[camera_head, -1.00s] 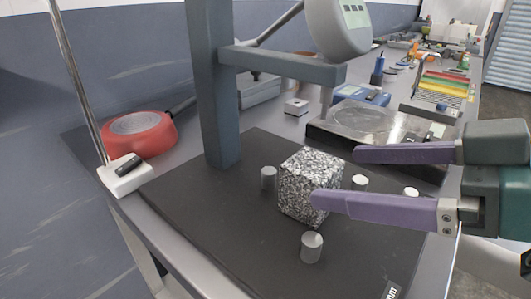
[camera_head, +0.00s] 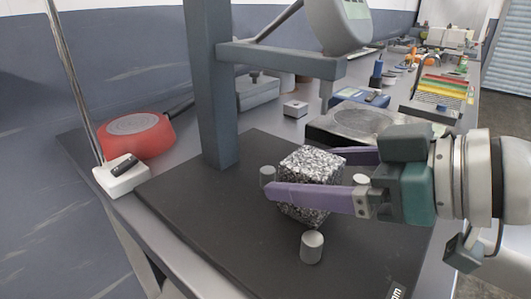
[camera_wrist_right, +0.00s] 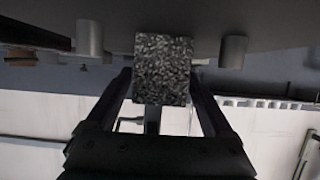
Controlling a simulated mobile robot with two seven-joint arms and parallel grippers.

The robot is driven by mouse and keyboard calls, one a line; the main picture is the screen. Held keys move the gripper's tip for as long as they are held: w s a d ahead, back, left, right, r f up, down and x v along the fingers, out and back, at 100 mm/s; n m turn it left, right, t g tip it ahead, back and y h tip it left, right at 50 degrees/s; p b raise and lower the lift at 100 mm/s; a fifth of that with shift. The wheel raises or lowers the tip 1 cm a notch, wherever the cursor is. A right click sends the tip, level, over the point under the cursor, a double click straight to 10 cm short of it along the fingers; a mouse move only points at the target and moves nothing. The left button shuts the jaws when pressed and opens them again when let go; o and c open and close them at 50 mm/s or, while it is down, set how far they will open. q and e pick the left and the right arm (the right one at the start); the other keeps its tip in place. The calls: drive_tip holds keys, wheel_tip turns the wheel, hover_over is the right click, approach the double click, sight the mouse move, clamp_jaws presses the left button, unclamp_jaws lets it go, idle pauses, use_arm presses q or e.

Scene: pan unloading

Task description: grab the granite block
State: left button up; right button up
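The speckled grey granite block (camera_head: 310,165) stands on the black mat (camera_head: 200,215) in front of the blue-grey column. My right gripper (camera_head: 306,173) reaches in from the right with its purple fingers on either side of the block. The near finger crosses the block's front face, and the far finger is partly hidden behind it. My left gripper is not in view.
Small metal cylinders stand around the block, one in front (camera_head: 311,246) and one at left (camera_head: 267,176). The blue-grey column (camera_head: 212,90) rises behind with a gauge (camera_head: 340,25) above. A red round device (camera_head: 138,135) and white box (camera_head: 120,175) lie left. The mat's front left is clear.

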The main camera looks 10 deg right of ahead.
clamp_jaws()
idle(0.5)
